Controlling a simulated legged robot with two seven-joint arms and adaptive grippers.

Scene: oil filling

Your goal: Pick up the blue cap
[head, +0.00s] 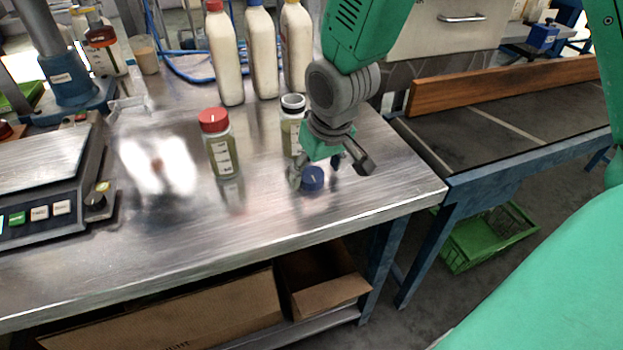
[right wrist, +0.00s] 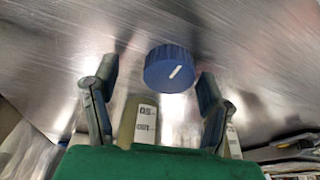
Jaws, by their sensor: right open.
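The blue cap (head: 312,178) lies on the metal table near its right front part. It has a white line on top and also shows in the right wrist view (right wrist: 169,69). My right gripper (head: 328,176) is open just above and around the cap in the head view. In the right wrist view the cap lies beyond and between the two spread fingers (right wrist: 158,92), and no contact is visible. An uncapped bottle (head: 291,133) stands behind the gripper and is partly hidden by it. My left gripper is not in view.
A red-capped bottle (head: 220,150) stands left of the cap. Tall bottles (head: 262,60) stand at the back. A scale (head: 45,190) is at the left. The table's front right is clear; a conveyor (head: 500,120) lies beyond its right edge.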

